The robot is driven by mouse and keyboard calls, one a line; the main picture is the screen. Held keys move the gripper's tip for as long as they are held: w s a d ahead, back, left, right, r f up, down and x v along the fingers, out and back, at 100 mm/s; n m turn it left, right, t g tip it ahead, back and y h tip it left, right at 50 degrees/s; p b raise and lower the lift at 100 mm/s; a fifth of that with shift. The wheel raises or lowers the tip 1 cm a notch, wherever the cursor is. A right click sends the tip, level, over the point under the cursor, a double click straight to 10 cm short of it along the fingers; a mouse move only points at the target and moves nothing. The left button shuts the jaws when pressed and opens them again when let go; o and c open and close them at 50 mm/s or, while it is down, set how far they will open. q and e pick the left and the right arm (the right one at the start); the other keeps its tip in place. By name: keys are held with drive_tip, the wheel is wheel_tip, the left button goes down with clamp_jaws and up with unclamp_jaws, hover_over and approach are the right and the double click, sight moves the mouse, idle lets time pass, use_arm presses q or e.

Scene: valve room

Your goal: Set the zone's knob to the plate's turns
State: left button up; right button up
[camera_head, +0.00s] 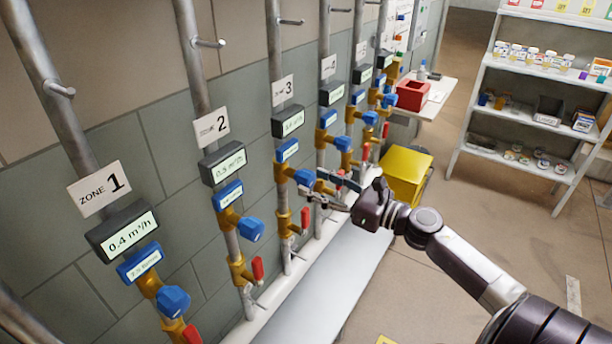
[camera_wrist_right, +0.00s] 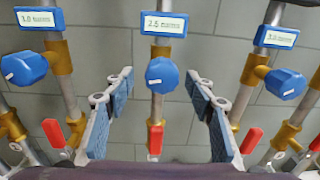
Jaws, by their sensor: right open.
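My right gripper (camera_head: 318,187) is open and empty, its fingers pointing at the wall pipes close to the blue knob (camera_head: 303,177) on the zone 3 pipe. In the right wrist view a blue knob (camera_wrist_right: 161,73) with a white mark sits centred between the open fingers (camera_wrist_right: 160,85), apart from both. How deep it lies between them I cannot tell. Above it a blue plate (camera_wrist_right: 164,23) appears to read 2.5 turns. Zone 3's blue plate (camera_head: 287,150) is too small to read in the head view. My left gripper is out of view.
Zone 2's knob (camera_head: 250,229) and zone 1's knob (camera_head: 173,300) stand nearer on parallel pipes. Red lever handles (camera_head: 305,218) hang below the knobs. A yellow box (camera_head: 405,172), a red bin (camera_head: 412,95) and a shelf rack (camera_head: 540,120) are farther back.

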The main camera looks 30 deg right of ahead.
sight(313, 182)
drive_tip(key=x, duration=0.3)
drive_tip(key=shift+w+d+p, duration=0.1)
drive_tip(key=shift+w+p, duration=0.15)
drive_tip(key=shift+p, duration=0.05)
drive_tip(key=shift+w+a+f, duration=0.1)
drive_tip(key=shift+w+a, duration=0.1)
drive_tip(key=shift+w, duration=0.25)
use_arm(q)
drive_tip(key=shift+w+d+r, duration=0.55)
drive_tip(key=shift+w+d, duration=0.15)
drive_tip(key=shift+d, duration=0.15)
use_arm(e)
drive_tip(key=shift+c, duration=0.4)
drive_tip(key=c, duration=1.1)
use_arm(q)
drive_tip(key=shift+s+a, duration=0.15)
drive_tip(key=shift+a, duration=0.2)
